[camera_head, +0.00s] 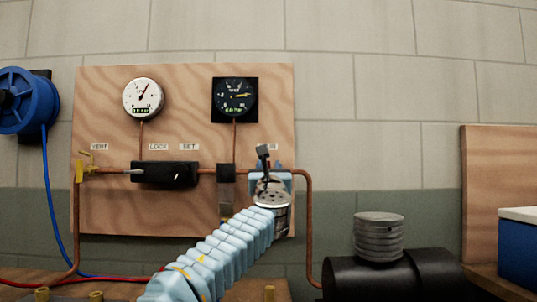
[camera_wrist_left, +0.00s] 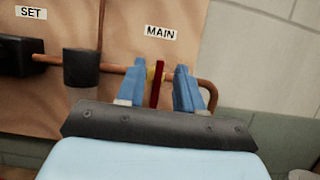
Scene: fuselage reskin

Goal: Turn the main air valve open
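The main air valve shows in the left wrist view as a dark red lever (camera_wrist_left: 155,92) with a yellow part (camera_wrist_left: 155,72) at the copper pipe. The MAIN label (camera_wrist_left: 161,33) is on the board above it. The lever points down in that view, across the pipe's line. My left gripper (camera_wrist_left: 157,70) is open, with one blue finger on each side of the lever and a gap showing on both sides. In the head view my left gripper (camera_head: 268,178) is in front of the valve and hides most of it. My right gripper is in neither view.
The wooden board (camera_head: 110,215) carries a white gauge (camera_head: 144,98), a black gauge (camera_head: 235,98), a black regulator block (camera_head: 166,173) and a yellow valve (camera_head: 80,170). The copper pipe (camera_head: 309,220) bends down at right. A dark tank (camera_head: 375,278) stands below right.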

